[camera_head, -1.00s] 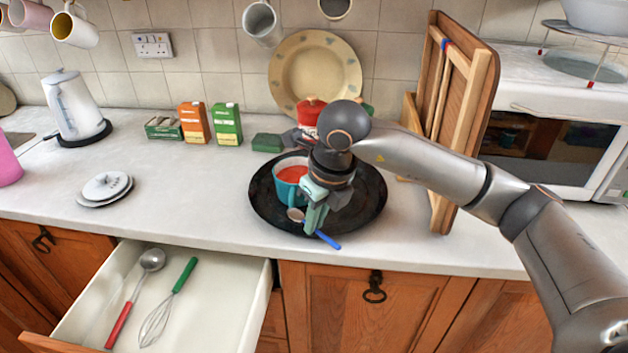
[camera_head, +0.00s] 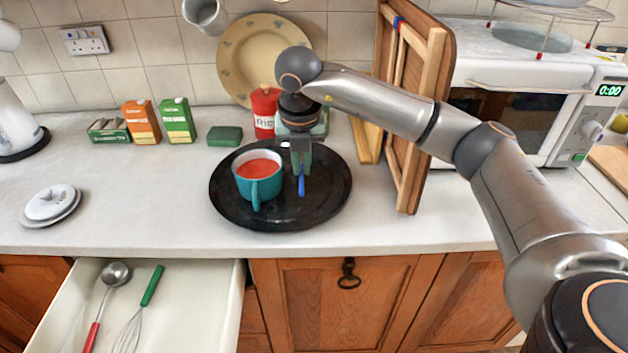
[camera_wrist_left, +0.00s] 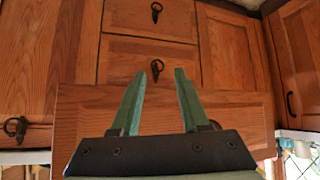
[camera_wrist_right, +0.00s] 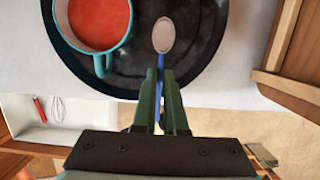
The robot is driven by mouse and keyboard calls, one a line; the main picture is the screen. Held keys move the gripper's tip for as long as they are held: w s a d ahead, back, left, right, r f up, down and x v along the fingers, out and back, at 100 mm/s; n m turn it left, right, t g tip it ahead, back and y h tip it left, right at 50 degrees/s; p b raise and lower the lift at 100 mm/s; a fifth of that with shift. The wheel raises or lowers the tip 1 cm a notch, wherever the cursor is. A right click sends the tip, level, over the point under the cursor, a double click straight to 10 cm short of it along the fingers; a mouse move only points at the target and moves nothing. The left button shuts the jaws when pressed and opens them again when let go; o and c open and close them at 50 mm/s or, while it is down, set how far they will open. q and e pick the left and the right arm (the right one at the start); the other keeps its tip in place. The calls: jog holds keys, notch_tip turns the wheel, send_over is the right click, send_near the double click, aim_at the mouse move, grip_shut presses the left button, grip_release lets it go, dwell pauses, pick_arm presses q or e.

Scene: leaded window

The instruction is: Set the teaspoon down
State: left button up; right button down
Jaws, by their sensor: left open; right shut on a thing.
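My right gripper (camera_head: 301,166) is shut on the teaspoon (camera_head: 301,187), just right of the mug over the black round tray (camera_head: 328,190). In the head view only the spoon's blue handle shows clearly. In the right wrist view the pale spoon bowl (camera_wrist_right: 164,35) points away from the fingers (camera_wrist_right: 161,92), above the tray's dark surface. Whether the spoon touches the tray I cannot tell. The teal mug (camera_head: 258,188) with red liquid stands upright on the tray. My left gripper (camera_wrist_left: 157,85) is open and empty, facing wooden cupboard fronts; it is outside the head view.
A red canister (camera_head: 264,112) and a green block (camera_head: 225,136) stand behind the tray. Wooden boards (camera_head: 425,120) lean to its right. An open drawer (camera_head: 190,300) with a ladle and whisk is at front left.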

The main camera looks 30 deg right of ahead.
send_over(316, 198)
jog(key=f, duration=0.5)
jog(key=shift+s+a+f, duration=0.15)
jog(key=shift+s+a, duration=0.2)
jog(key=shift+s, duration=0.05)
jog(key=x, duration=0.1)
jog(key=p+x, duration=0.1)
jog(key=x, duration=0.1)
jog(key=shift+s+f, duration=0.25)
jog(key=shift+f, duration=0.1)
jog(key=shift+f, duration=0.1)
jog(key=shift+f+b, duration=0.35)
jog(key=shift+f, duration=0.15)
jog(key=c, duration=1)
grip_release()
jog(key=shift+r, duration=0.1)
